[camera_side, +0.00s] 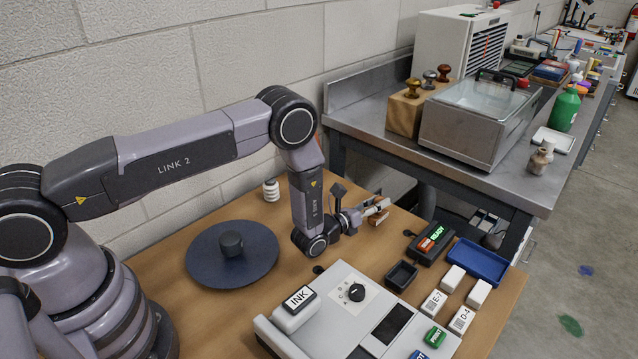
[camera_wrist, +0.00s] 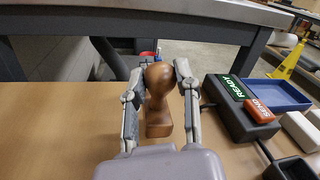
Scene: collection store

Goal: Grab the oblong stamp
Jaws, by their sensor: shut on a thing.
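A brown wooden stamp (camera_wrist: 159,122) with a round knob handle and a small block base stands upright on the wooden table in the wrist view. My gripper (camera_wrist: 161,74) has one finger on each side of the knob and is shut on it. In the side view my gripper (camera_side: 376,208) is low over the far part of the table. The stamp (camera_side: 378,220) shows there only as a small brown patch, partly hidden by the fingers. Whether its base touches the table is hard to tell.
A READY/SEND box (camera_side: 430,243) and a blue tray (camera_side: 478,262) lie to the right of the stamp. A small black tray (camera_side: 401,276) and a grey machine with an INK block (camera_side: 299,309) are nearer. A dark blue round disc (camera_side: 205,262) lies left. A metal bench stands behind.

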